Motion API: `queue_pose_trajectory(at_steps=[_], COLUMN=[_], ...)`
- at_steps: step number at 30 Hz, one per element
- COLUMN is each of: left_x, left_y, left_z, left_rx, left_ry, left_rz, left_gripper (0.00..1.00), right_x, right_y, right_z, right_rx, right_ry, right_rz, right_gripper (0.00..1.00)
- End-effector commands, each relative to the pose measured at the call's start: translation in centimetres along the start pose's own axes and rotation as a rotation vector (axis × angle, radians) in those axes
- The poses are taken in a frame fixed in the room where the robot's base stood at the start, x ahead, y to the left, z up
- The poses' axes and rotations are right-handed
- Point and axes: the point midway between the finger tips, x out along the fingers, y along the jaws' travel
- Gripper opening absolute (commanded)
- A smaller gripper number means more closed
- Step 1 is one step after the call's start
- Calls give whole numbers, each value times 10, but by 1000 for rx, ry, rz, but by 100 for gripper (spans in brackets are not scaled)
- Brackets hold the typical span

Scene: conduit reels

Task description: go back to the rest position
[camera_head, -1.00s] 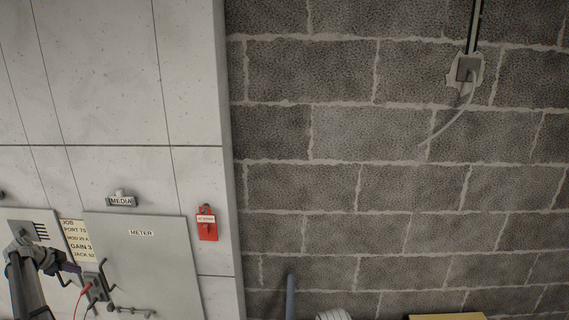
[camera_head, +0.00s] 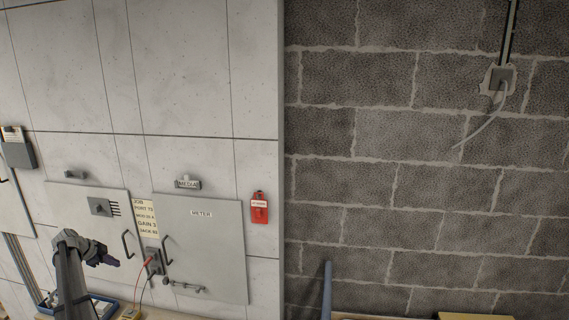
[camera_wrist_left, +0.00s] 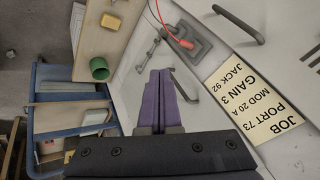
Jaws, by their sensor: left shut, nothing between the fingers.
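My left gripper (camera_head: 112,262) has purple fingers and is at the lower left of the head view, in front of the wall panels. In the left wrist view its fingers (camera_wrist_left: 155,102) lie together with nothing between them. A red lead is plugged into the grey jack block (camera_head: 152,258), to the right of the gripper in the head view; the block also shows in the left wrist view (camera_wrist_left: 187,41). The gripper is apart from it. My right gripper is not in view.
The METER panel (camera_head: 200,240), job card (camera_head: 146,213) and red switch box (camera_head: 259,210) are on the white wall. Handles stick out from the panels. In the left wrist view, a green cup (camera_wrist_left: 99,68) stands on a ledge near a blue-edged tray (camera_wrist_left: 48,73).

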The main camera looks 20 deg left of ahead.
Motion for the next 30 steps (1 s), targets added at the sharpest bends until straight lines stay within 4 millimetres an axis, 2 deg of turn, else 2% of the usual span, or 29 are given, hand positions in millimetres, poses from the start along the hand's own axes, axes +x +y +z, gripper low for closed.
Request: queue_pose_trajectory(at_steps=[11,14,20,23,26,30], left_x=[21,28,48,60,72,86], left_y=[27,37,73,101,142,216], left_z=[-50,-69,-125,-161,-208,-280], left_rx=[-28,-41,-76,-100,-130,-183], left_ry=[1,0,-9,-21,-43,-99], left_rz=[54,73,134,174,227,306], left_gripper=[0,0,0,0,0,0], right_x=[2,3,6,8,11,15], right_y=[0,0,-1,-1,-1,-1], right_z=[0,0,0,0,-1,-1], right_rx=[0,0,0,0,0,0], right_ry=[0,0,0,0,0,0], right_rz=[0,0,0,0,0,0], right_gripper=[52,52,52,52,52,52])
